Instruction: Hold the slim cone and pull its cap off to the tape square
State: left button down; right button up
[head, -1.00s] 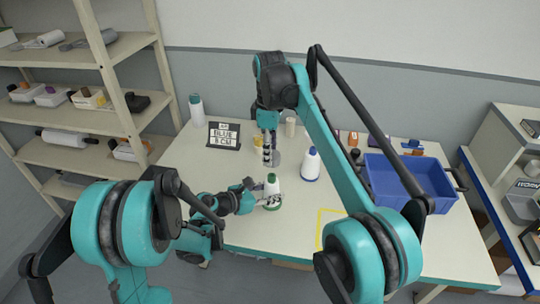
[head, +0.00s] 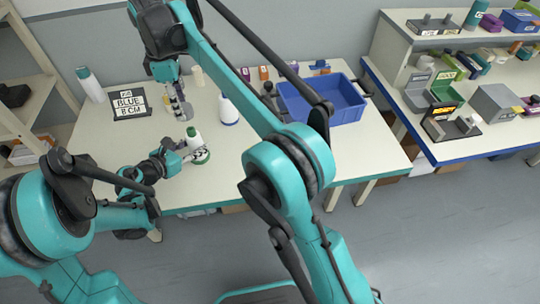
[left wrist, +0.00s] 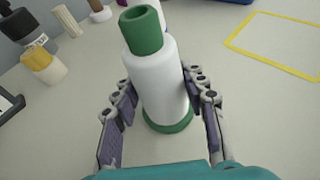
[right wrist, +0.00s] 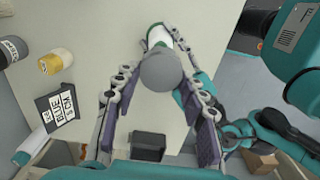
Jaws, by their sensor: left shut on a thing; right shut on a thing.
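The slim cone, white with a green base ring (head: 195,142), stands upright near the table's front edge. My left gripper (head: 198,155) is shut around its lower body. In the left wrist view the cone (left wrist: 160,85) is between the fingers, with its green tube-like cap (left wrist: 141,32) on top. My right gripper (head: 182,110) points down behind the cone, apart from it. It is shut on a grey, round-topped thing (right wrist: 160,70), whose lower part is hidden. The yellow tape square (left wrist: 270,62) shows in the left wrist view; my right arm hides it in the head view.
A white cone with a blue base (head: 228,108) stands right of my right gripper. A blue crate (head: 345,118) sits at the back right. The tape square's inside looks clear.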

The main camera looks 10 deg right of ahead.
jog(key=s+d+f+m, duration=0.1)
jog(key=s+d+f, duration=0.1)
jog(key=d, duration=0.6)
jog(key=s+d+f, duration=0.2)
jog(key=d+f, duration=0.2)
jog(key=d, duration=0.4)
jog(key=s+d+f+m, duration=0.1)
jog(key=s+d+f, duration=0.2)
jog(key=d, duration=0.5)
jog(key=shift+f+m, duration=0.3)
jog(key=shift+f, duration=0.3)
jog(key=shift+w+f, duration=0.1)
jog(key=shift+f, duration=0.05)
jog(key=shift+a+f, duration=0.1)
jog(key=shift+f, duration=3.55)
jog(key=shift+f, duration=0.7)
jog(key=o, duration=1.4)
